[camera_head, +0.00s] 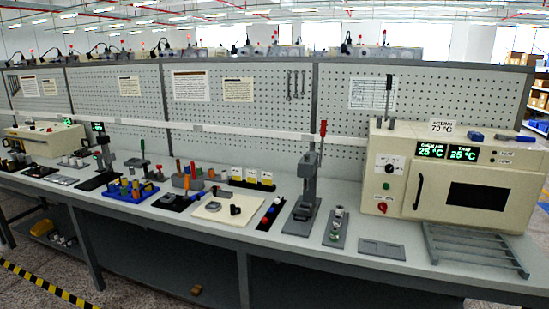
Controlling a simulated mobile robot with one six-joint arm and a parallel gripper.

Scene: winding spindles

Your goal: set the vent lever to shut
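A cream oven (405,195) stands at the right end of the bench. A thin dark lever (388,98) rises nearly upright from the left part of its top; it looks like the vent lever. Any open or shut marks by it are too small to read. The oven front has a dial (389,165), a red knob (382,207), a door handle (418,191) and a dark window (478,196). Two green displays (447,151) both read 25 °C. My gripper is not in view.
A card reading 70 °C (441,127) and blue items (476,136) are on the oven top. A rack (475,247) and grey plate (382,249) lie before it. Pegboard (440,95) backs the bench.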

